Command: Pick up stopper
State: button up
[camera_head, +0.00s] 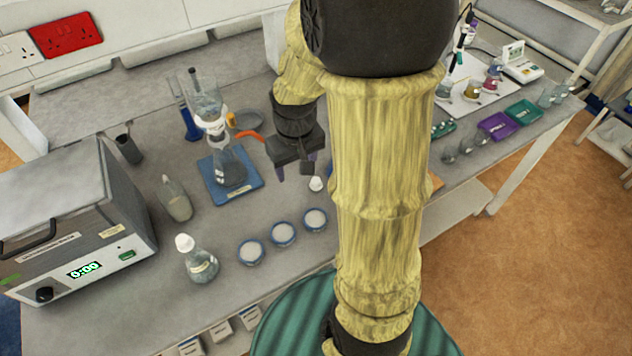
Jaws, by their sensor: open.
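A small white stopper-like piece (316,184) sits on the grey bench, just below and right of my gripper (296,168). My gripper points down and is open. Its fingertips look a little above and behind the white piece, and I see nothing between them. A bottle with a white cap or stopper (184,243) stands at the front left of the bench. My arm hides the part of the bench just right of the white piece.
A filter flask (229,168) on a blue mat (249,190) stands left of my gripper. An orange hose (250,135) runs close beside it. Several blue-rimmed dishes (283,234) lie in front. Bare bench lies around the dishes.

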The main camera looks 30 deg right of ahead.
jog(key=g, duration=0.1)
send_over(318, 182)
jog(key=shift+f+p, duration=0.25)
jog(key=shift+p, duration=0.05)
jog(key=shift+s, duration=0.1)
notch_tip(318, 182, down, 12)
jog(key=shift+f+p, duration=0.1)
jog(key=shift+p, duration=1.1)
